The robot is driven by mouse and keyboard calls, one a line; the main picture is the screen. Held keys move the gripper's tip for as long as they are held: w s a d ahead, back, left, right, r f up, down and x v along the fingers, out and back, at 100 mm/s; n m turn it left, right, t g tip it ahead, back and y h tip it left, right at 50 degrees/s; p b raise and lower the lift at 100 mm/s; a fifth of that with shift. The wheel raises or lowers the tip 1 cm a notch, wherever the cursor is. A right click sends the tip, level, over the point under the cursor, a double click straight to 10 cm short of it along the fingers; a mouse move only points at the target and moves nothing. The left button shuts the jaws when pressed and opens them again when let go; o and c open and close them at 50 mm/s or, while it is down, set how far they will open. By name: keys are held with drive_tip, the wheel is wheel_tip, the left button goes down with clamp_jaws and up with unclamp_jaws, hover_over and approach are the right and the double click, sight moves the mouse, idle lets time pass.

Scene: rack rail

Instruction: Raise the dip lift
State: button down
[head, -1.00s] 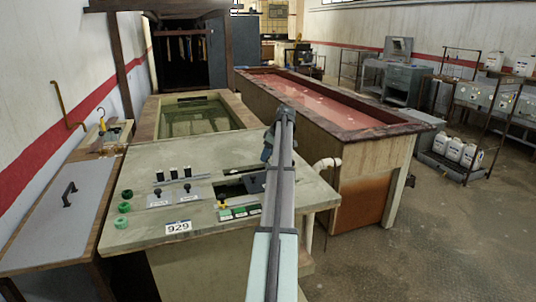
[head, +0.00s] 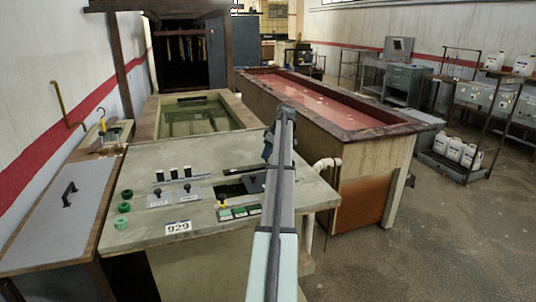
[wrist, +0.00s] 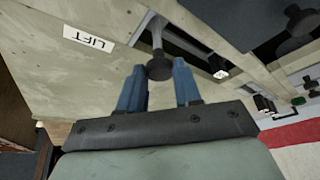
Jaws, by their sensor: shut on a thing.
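In the wrist view, a lever with a round black knob (wrist: 160,68) on a metal stem rises from a slot in the grey panel. A white label reading LIFT (wrist: 88,39) is beside the slot. My gripper (wrist: 158,76) has its blue fingers on either side of the knob, shut on it. In the head view, my gripper (head: 268,146) is at the right rear of the control panel (head: 150,235), and my arm hides the lever.
The panel carries black switches (head: 173,174), green buttons (head: 124,208) and other small levers. A greenish tank (head: 150,118) lies behind it, and a long tank of pink liquid (head: 385,131) stands to the right. Open floor (head: 450,240) lies at right.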

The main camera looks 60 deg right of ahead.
wheel_tip(320, 180, up, 5)
drive_tip(key=shift+d+r, duration=0.1)
drive_tip(key=shift+r, duration=0.1)
drive_tip(key=c, duration=1)
unclamp_jaws()
drive_tip(key=shift+r, duration=0.15)
drive_tip(key=shift+c, duration=0.2)
drive_tip(key=shift+o, duration=1.3)
drive_tip(key=v, duration=1.3)
drive_tip(key=shift+s+r, duration=0.2)
drive_tip(key=shift+r, duration=0.05)
drive_tip(key=shift+f, duration=0.1)
